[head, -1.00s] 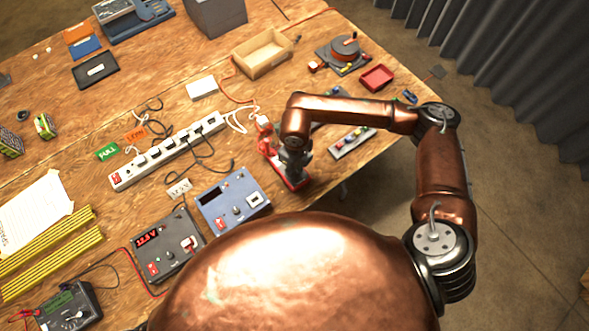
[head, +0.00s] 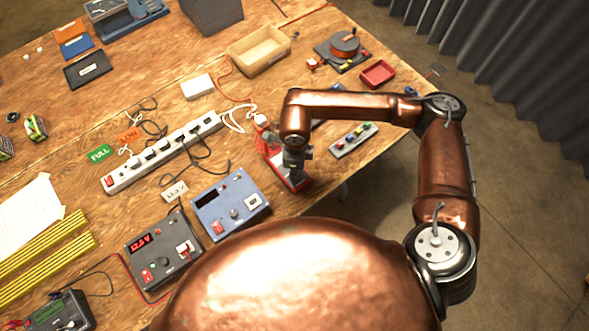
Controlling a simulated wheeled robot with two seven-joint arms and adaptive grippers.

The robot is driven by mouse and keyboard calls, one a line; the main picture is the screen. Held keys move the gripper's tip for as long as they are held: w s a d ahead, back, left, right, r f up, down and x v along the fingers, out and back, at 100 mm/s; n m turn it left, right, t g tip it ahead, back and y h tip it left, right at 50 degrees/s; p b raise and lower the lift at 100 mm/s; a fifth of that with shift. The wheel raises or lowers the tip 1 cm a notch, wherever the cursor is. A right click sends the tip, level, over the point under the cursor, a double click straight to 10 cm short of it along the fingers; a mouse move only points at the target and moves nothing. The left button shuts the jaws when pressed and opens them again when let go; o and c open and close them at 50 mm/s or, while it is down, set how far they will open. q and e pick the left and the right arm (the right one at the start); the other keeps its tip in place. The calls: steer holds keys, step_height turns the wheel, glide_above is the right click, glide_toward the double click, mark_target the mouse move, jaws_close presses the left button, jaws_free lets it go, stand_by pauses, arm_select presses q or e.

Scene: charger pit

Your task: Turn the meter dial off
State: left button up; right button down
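The meter (head: 62,312), a dark box with a greenish display, is at the bottom left corner of the head view, cut off by the frame edge. Its dial is at the very edge of the frame, and I cannot read its setting. My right gripper (head: 296,180) points down over a red device (head: 272,150) near the table's right part, far from the meter. The arm hides its fingertips, so I cannot tell whether it is open or touching the red device. My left gripper is not in view.
A grey powered box (head: 162,252) with a lit red display and a blue box (head: 230,203) stand between the meter and my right gripper. A white power strip (head: 160,155) with cables lies behind them. Yellow rods (head: 45,255) lie behind the meter.

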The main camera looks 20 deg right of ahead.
stand_by(0.3)
steer(key=c, duration=1.8)
jaws_free()
steer(key=shift+o, duration=0.2)
steer(key=shift+r, duration=0.1)
step_height(320, 180, up, 12)
